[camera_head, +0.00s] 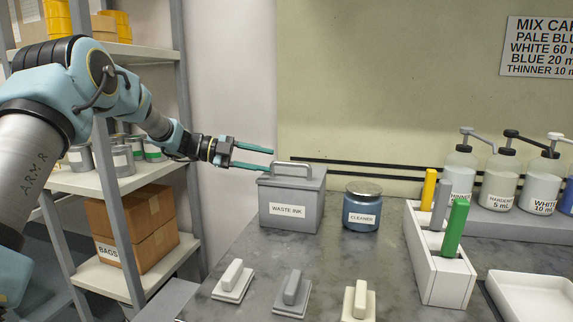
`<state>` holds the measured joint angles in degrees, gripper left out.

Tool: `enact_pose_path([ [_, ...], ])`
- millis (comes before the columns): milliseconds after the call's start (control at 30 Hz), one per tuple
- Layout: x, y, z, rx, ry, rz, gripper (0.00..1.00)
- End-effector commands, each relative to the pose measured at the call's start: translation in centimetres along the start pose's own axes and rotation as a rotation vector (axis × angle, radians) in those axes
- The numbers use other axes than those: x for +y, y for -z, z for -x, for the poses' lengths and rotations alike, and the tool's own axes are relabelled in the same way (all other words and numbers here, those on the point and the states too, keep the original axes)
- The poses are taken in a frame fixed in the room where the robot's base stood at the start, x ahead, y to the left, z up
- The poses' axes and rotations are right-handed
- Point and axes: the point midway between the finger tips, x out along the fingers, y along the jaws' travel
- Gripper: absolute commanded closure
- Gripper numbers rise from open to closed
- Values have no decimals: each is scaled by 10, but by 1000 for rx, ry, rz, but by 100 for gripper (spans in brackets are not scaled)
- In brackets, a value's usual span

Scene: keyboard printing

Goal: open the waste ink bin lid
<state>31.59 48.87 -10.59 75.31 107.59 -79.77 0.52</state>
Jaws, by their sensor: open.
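The waste ink bin (290,222) is a grey box with a "WASTE INK" label, standing at the back left of the counter. Its grey lid (300,181) is on top and looks closed, with a raised bar handle (293,164). My gripper (272,160) reaches in from the left, with two teal fingers spread apart and pointing right. The fingertips are at about the handle's height, just left of it in the picture. Nothing is between the fingers. I cannot tell whether a fingertip touches the handle or how they line up in depth.
A cleaner jar (361,213) stands right of the bin. A white holder (437,262) with upright coloured tools is further right, near pump bottles (503,178). Several handled blocks (291,292) lie in front. A shelf rack (190,120) stands at left. Open counter lies before the bin.

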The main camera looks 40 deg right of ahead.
Motion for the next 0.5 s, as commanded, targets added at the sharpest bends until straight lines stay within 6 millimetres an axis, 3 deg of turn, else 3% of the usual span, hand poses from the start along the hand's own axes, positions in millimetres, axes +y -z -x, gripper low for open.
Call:
enact_pose_path([
  [300,-3,2,-58,1,1,1,53],
  [500,-2,0,-76,-3,2,2,53],
])
